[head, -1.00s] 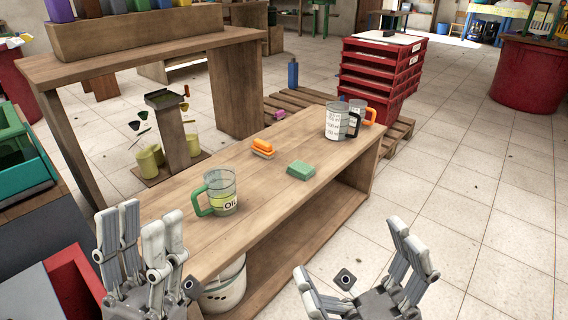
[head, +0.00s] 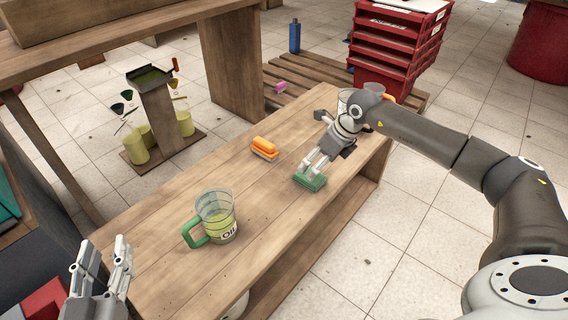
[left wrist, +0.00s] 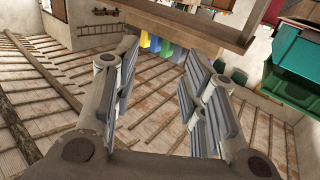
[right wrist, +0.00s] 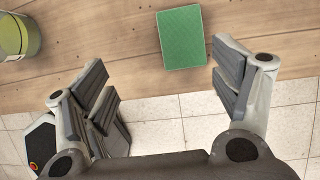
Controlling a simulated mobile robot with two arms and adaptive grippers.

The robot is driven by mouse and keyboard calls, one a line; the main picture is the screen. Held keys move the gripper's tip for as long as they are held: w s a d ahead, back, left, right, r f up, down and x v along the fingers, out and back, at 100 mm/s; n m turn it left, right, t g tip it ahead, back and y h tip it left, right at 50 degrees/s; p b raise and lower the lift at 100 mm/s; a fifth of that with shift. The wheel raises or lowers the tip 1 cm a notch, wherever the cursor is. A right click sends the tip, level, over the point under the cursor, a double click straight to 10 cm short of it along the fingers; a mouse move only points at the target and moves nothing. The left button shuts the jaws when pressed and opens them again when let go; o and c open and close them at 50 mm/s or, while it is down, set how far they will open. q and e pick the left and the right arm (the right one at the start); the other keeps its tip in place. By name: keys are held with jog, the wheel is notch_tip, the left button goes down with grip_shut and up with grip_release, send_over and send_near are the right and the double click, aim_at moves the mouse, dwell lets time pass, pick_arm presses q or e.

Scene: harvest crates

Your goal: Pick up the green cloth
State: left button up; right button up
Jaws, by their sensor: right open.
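The green cloth (head: 311,180) is a small folded block lying on the wooden bench (head: 165,222). My right gripper (head: 312,168) reaches in from the right, with its fingertips at the cloth in the head view. In the right wrist view the cloth (right wrist: 181,37) lies ahead of the open right gripper (right wrist: 166,88), nearer the right finger, with nothing between the fingers. My left gripper (head: 104,258) is open and empty at the lower left, apart from the bench top. It also shows open in the left wrist view (left wrist: 158,85).
An orange brush (head: 264,147) lies on the bench left of the cloth. A clear oil jug with a green handle (head: 214,216) stands nearer. Another jug (head: 377,92) is partly hidden behind my right arm. Red crates (head: 402,45) stand beyond.

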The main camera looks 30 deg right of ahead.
jog(key=shift+h, duration=0.4)
jog(key=w+f, duration=0.1)
jog(key=w+d+f+b, duration=0.1)
jog(key=w+f, duration=0.1)
jog(key=shift+d+f, duration=0.25)
jog(key=shift+d, duration=0.05)
jog(key=shift+w+f+b, duration=0.1)
jog(key=shift+f+b, duration=0.25)
jog(key=shift+f, duration=0.05)
jog(key=x, duration=0.1)
jog(key=b+x, duration=0.1)
jog(key=x, duration=0.1)
jog(key=b+x, duration=0.1)
jog(key=shift+s+a+f, duration=0.1)
jog(key=shift+s+f, duration=0.2)
jog(key=shift+f, duration=0.1)
pick_arm(q)
jog(key=s+r+t+h, duration=0.1)
jog(key=s+r+t, duration=0.2)
jog(key=r, duration=0.4)
jog(key=s+r+t+h, duration=0.2)
jog(key=s+r+t, duration=0.1)
jog(key=r+t, duration=0.3)
jog(key=shift+s+r, duration=0.15)
jog(key=shift+r, duration=0.35)
pick_arm(e)
jog(key=shift+w+f, duration=0.1)
jog(key=shift+f, duration=0.15)
jog(key=c, duration=1.1)
jog(key=shift+r, duration=0.1)
